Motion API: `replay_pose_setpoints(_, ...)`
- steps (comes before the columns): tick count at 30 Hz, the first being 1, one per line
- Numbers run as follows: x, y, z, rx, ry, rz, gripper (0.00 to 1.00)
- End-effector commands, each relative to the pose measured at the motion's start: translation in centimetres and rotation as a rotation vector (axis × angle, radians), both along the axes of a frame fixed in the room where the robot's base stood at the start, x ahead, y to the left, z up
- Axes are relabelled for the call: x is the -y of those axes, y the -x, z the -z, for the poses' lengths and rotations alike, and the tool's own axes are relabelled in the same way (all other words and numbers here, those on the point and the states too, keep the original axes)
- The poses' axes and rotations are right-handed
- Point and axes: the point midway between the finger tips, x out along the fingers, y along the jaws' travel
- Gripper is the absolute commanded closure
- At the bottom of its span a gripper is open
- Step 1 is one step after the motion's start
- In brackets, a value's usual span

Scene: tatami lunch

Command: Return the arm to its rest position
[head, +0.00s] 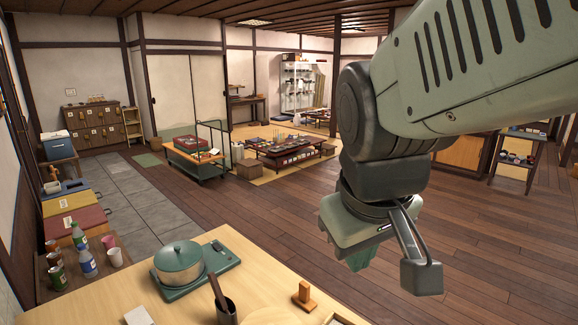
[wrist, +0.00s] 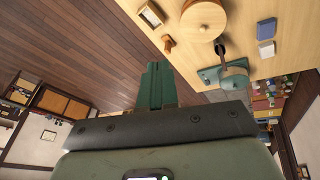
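My gripper (head: 360,260) hangs from my raised arm at the right of the head view. It is in the air, apart from the wooden table (head: 108,290) and with the plank floor behind it. In the wrist view its green fingers (wrist: 156,84) lie side by side with no gap that I can see. Nothing shows between them or hangs from them.
Bottles and cans (head: 87,262) stand at the left. The floor (head: 285,215) beyond the table is open.

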Motion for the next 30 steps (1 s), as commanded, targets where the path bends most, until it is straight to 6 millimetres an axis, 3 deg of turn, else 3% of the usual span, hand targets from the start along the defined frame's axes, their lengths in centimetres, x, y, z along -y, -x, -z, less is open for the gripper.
replay_pose_setpoints(3, 0.9, 3.3, -2.0, 0.075, -0.099, 0.155, 1.0)
replay_pose_setpoints(9, 2.1, 6.5, -2.8, 0.117, -0.184, 0.273, 1.0)
replay_pose_setpoints(30, 2.3, 7.0, -2.9, 0.122, -0.195, 0.287, 1.0)
